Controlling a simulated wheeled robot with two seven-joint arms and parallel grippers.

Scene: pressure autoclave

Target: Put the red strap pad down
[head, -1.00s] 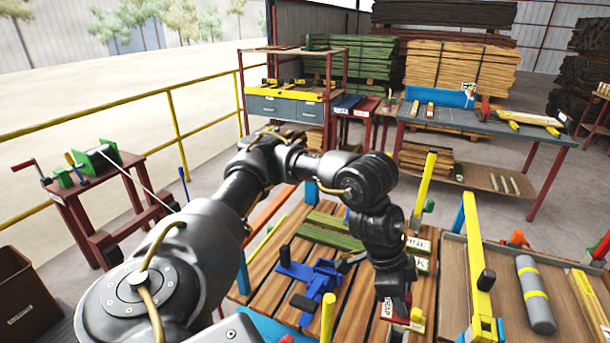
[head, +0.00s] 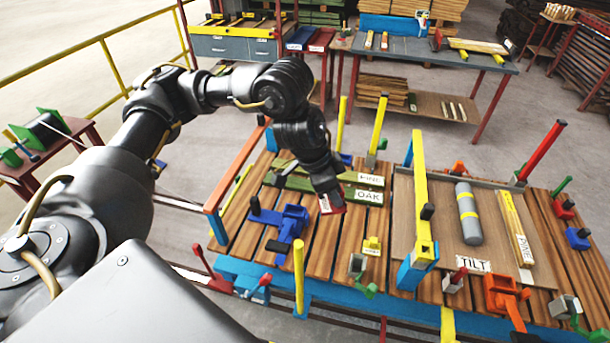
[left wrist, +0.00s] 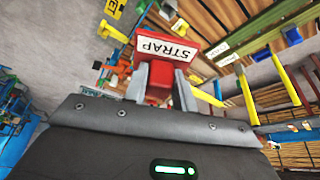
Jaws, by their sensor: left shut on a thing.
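The red strap pad (head: 331,204) is in the jaws of my left gripper (head: 328,196), above the slatted wooden table (head: 320,250). In the left wrist view, the pad (left wrist: 150,84) is red with a white label reading STRAP, and the fingers of my left gripper (left wrist: 157,82) are shut on it from both sides. In the head view it hangs just in front of the green boards labelled PINE and OAK (head: 369,196). I cannot tell how far it is above the slats. My right gripper does not show.
A blue clamp (head: 288,222) lies left of the pad, and a small yellow block (head: 372,245) lies in front of it. To the right, a tray labelled TILT (head: 473,264) holds a grey cylinder (head: 468,213). Yellow posts (head: 418,190) stand up around the table. Bare slats show between.

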